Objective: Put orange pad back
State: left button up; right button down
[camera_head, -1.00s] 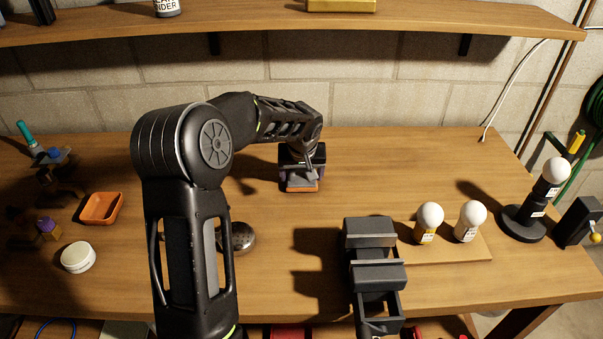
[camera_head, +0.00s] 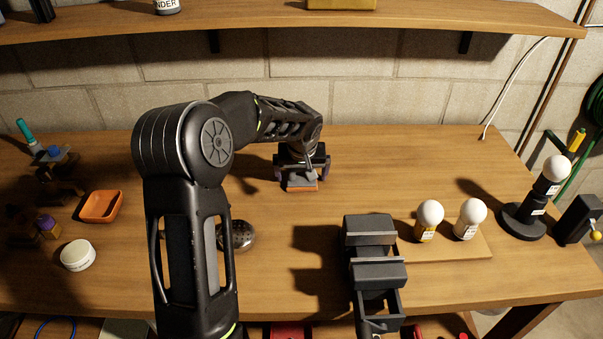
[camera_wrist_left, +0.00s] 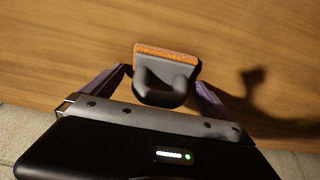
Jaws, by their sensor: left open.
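The orange pad (camera_head: 302,190) is a flat orange layer under a grey block with a rounded grey handle. It rests on the wooden table in the middle, towards the back. In the left wrist view the orange edge (camera_wrist_left: 166,54) and the grey handle (camera_wrist_left: 160,85) show between the fingers. My left gripper (camera_head: 302,175) is open above and around the pad's handle, with a purple-toned finger on each side. A gap shows between each finger and the handle in the left wrist view. My right gripper is not in view.
An orange tray (camera_head: 85,216) and a white round tub (camera_head: 77,256) stand at the left. A dark vise (camera_head: 370,232) stands front centre, with light bulbs (camera_head: 430,212) on a wooden board beside it. A shelf (camera_head: 230,24) spans the back wall. The table right of the pad is clear.

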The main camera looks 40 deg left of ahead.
pick_arm(q)
jog(key=shift+r, duration=0.25)
jog(key=shift+s+d+r, duration=0.1)
jog(key=shift+r, duration=0.15)
jog(key=b+v, duration=0.1)
jog(key=v, duration=1)
jog(key=shift+s, duration=0.1)
